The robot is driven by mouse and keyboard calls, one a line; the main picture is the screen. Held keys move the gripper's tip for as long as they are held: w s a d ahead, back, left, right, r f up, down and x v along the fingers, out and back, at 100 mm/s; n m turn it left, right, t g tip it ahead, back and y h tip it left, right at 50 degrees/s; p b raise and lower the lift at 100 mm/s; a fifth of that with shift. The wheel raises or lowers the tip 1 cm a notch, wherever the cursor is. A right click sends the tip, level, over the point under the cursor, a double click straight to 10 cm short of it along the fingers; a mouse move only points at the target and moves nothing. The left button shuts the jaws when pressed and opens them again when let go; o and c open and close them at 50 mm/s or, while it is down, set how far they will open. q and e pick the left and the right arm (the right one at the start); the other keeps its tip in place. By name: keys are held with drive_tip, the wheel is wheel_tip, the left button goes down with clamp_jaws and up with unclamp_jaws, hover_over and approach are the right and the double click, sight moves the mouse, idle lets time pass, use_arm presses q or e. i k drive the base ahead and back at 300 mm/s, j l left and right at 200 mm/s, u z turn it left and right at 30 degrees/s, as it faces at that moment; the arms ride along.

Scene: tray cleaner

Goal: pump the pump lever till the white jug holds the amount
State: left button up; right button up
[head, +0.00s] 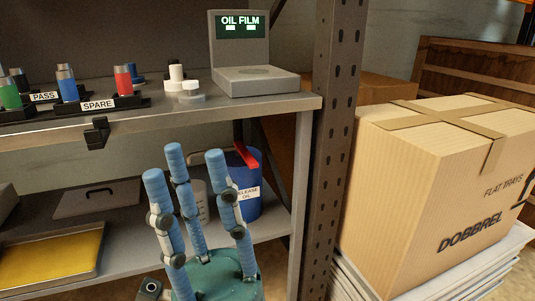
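A blue can (250,207) with a white label ending "OIL" stands on the lower shelf. A red pump lever (246,156) slants across its top. The white jug (200,205), with marks on its side, stands just left of the can. It is mostly hidden behind my fingers, and its fill level cannot be seen. My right gripper (184,163) points up in front of the jug and can, with its three blue fingers apart and nothing seen between them. Its fingertips appear apart from the lever. My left gripper is not in view.
The upper shelf (150,125) overhangs the lower one and holds an "OIL FILM" display unit (241,40) and coloured stamps. A steel post (332,150) stands right of the can. A large carton (430,190) is farther right. A yellow-surfaced tray (50,258) lies lower left.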

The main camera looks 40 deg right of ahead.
sight(249, 158)
drive_tip(key=z, duration=1.25)
